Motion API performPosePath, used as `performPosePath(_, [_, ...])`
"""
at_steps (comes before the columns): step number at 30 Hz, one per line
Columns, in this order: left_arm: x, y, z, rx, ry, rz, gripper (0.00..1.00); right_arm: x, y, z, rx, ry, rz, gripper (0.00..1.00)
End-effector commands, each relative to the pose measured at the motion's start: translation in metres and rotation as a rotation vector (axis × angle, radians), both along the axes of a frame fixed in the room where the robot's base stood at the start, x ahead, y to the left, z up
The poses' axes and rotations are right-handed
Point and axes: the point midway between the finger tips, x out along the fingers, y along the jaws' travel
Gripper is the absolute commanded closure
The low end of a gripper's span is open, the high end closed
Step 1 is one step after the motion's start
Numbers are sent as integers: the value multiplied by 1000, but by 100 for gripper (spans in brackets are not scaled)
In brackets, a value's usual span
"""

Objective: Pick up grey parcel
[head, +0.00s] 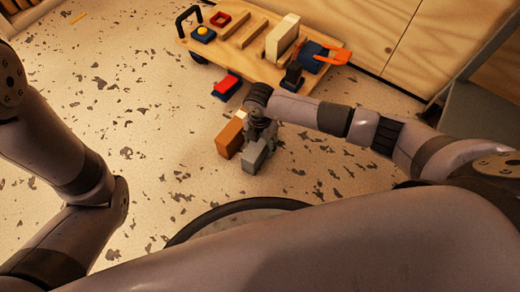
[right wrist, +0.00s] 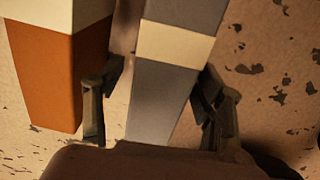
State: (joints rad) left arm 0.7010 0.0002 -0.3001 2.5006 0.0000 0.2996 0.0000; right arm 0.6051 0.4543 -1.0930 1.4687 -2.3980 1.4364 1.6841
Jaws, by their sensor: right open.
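In the right wrist view the grey parcel (right wrist: 158,100) is a grey block with a cream band. My right gripper (head: 262,138) is at the grey parcel, its open fingers (right wrist: 162,80) on either side of it. A gap shows beside the left finger; whether the right finger touches cannot be told. My left arm shows in the head view, but its gripper does not.
An orange-brown parcel (head: 230,137) stands close beside the grey one; in the wrist view it (right wrist: 45,75) is near the left finger. A red-and-blue block (head: 227,87) lies behind. A wooden cart (head: 232,52) with several objects is farther back. Floor at left is clear.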

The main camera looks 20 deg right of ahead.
Motion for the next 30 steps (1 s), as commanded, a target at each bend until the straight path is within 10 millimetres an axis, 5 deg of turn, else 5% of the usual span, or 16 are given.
performPosePath(4, [0, 0, -17, 0, 0, 0, 60, 0, 0, -20, 0, 0, -1, 37])
performPosePath(14, [0, 0, -18, 0, -1, 0, 60, 0, 0, -22, -1, 1, -1, 37])
performPosePath(30, [0, 0, -18, 1, -1, -1, 60, 0, 0, -22, -1, 1, -1, 71])
